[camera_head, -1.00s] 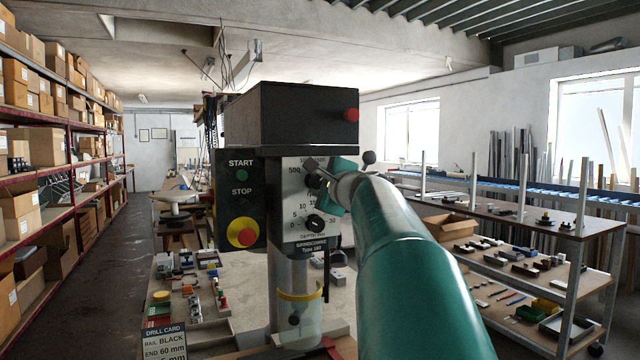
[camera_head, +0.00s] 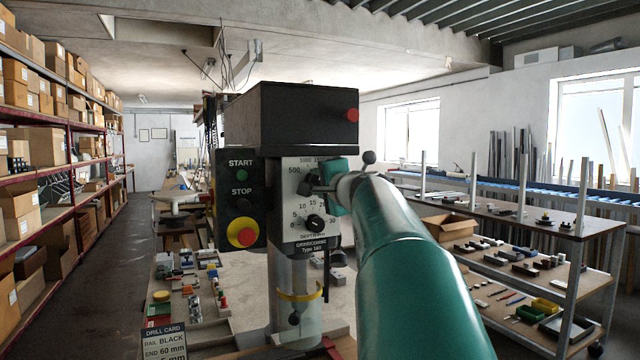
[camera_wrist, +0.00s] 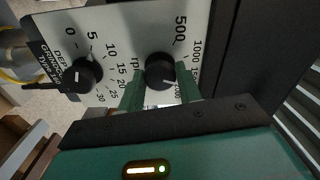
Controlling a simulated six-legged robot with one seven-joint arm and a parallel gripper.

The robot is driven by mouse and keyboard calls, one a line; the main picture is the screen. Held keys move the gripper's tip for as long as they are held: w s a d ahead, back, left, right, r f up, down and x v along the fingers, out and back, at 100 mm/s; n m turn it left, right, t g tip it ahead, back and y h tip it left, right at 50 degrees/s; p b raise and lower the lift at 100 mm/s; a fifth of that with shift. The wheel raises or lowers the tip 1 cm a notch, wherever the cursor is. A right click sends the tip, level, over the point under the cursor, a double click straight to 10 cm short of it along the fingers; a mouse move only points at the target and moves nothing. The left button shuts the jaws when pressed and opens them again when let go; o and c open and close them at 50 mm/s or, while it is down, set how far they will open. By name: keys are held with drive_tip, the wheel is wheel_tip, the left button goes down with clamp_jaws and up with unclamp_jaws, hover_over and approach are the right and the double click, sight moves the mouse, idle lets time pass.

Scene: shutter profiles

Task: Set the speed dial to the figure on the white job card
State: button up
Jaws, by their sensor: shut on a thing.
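The speed dial (camera_wrist: 160,71) is a black round knob marked rpm, with 500, 1000 and further figures around it. Its white pointer line slants toward the lower right in the wrist view, close to a partly hidden figure ending in zeros. My gripper (camera_wrist: 160,88) is shut on this knob, one green finger on each side. In the head view my gripper (camera_head: 322,188) covers most of the dial. A card headed DRILL CARD (camera_head: 164,341) stands at the bottom left, reading RAIL BLACK, END 60 mm; its lower part is cut off, and no speed figure shows.
A second black knob, the depth dial (camera_head: 314,222), sits just below, near zero. The START and STOP panel with its red-and-yellow button (camera_head: 242,232) is to the left. A bench with small parts (camera_head: 190,290) and a shelved table (camera_head: 530,270) flank the machine.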

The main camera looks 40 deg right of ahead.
drive_tip(key=shift+f, duration=0.1)
drive_tip(key=o, duration=1)
drive_tip(key=shift+s, duration=0.2)
drive_tip(key=shift+w, duration=0.2)
drive_tip(key=shift+s, duration=0.1)
drive_tip(key=v, duration=1.3)
drive_tip(key=shift+s+a, duration=0.15)
drive_tip(key=shift+s, duration=0.15)
